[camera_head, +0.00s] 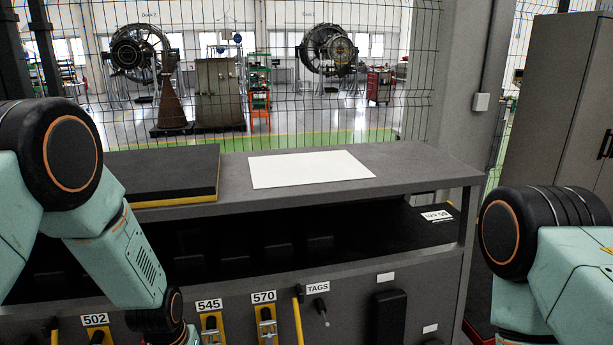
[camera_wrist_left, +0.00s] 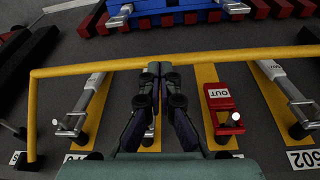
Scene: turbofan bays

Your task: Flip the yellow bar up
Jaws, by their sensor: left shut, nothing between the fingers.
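The yellow bar (camera_wrist_left: 235,54) runs across the left wrist view, with a bent end leg (camera_wrist_left: 32,120) at the left. A yellow upright piece (camera_head: 298,322) shows at the bottom of the head view, beside the TAGS label; I cannot tell if it is the same bar. My left gripper (camera_wrist_left: 159,72) is shut and empty, its tips at the bar's near edge in the picture. Whether they touch it is unclear. In the head view my left arm reaches down the panel front and its gripper is hidden. My right gripper is out of view; only its arm shows at right.
Yellow-backed latches labelled 545 (camera_head: 210,325) and 570 (camera_head: 266,326) line the panel. A red OUT tag (camera_wrist_left: 222,105) hangs near the bar. The bench top (camera_head: 400,165) carries a white sheet (camera_head: 308,169) and a black pad (camera_head: 170,172). A wire fence stands behind.

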